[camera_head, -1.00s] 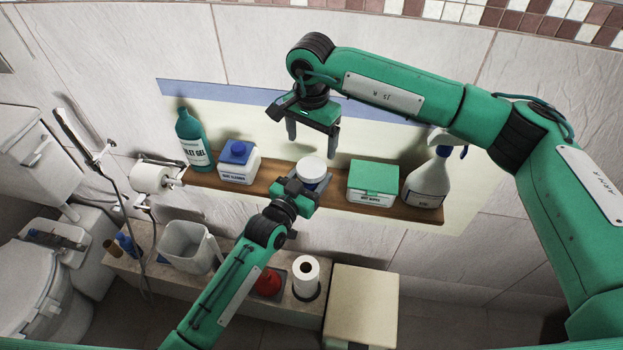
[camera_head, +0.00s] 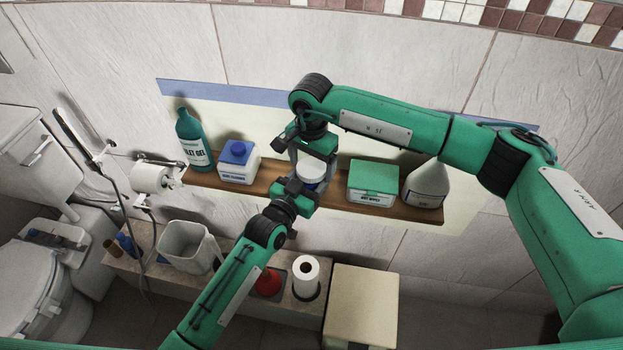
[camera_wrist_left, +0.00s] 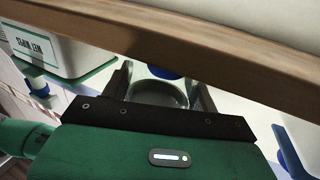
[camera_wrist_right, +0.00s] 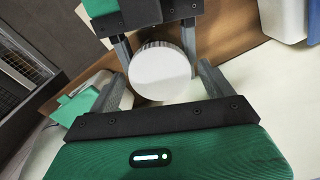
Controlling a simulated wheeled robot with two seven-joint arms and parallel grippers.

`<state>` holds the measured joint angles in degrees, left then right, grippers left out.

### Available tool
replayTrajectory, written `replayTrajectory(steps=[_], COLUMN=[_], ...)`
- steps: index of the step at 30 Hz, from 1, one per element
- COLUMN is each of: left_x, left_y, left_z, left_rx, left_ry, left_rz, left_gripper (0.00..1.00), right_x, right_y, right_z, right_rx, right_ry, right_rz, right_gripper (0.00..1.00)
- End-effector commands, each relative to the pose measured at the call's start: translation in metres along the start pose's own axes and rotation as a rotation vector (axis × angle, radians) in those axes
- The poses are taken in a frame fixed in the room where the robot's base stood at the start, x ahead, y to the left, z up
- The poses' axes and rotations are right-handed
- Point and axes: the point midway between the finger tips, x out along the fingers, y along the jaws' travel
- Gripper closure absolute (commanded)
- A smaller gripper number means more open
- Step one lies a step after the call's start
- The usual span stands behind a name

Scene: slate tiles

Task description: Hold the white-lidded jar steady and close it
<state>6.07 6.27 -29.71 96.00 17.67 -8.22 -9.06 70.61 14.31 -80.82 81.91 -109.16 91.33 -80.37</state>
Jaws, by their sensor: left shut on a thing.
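The white-lidded jar (camera_head: 312,172) stands at the middle of the wooden shelf. Its round white lid (camera_wrist_right: 162,72) sits on top; I cannot tell how tight it is. My left gripper (camera_head: 304,186) is shut on the jar's body from the front. The left wrist view shows the jar's glassy side (camera_wrist_left: 160,94) between the left fingers. My right gripper (camera_head: 312,162) is above the jar, pointing down. In the right wrist view its two fingers are spread on either side of the lid, with small gaps. In the head view it partly hides the jar.
The wooden shelf (camera_head: 270,187) also holds a teal gel bottle (camera_head: 191,140), a blue-capped container (camera_head: 238,162), a green-lidded wipes box (camera_head: 373,183) and a spray bottle (camera_head: 427,185). Below, a ledge carries a grey bin (camera_head: 186,246) and a paper roll (camera_head: 305,275).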

Motion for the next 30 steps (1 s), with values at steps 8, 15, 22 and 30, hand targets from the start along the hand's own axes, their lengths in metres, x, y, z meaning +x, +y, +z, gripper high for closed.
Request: replayTrajectory(steps=[8,15,22,30], left_x=[0.0000,0.0000,0.0000,0.0000], left_y=[0.0001,0.0001,0.0001,0.0002], left_z=[0.0002,0.0002,0.0002,0.0002], left_rx=[0.000,0.000,0.000,0.000], left_ry=[-0.001,-0.001,-0.001,-0.001], left_rz=[0.000,0.000,0.000,0.000], left_gripper=[1.00,1.00,1.00,1.00], right_x=[-0.0002,-0.0003,-0.0002,0.0001], right_y=[-0.0001,-0.0001,-0.0001,-0.0003], right_z=[0.0001,0.0001,0.0001,0.0001], right_rx=[0.000,0.032,0.341,0.788], right_ry=[0.000,0.000,0.000,0.000], right_rz=[0.000,0.000,0.000,0.000], right_gripper=[0.62,0.63,0.63,0.63])
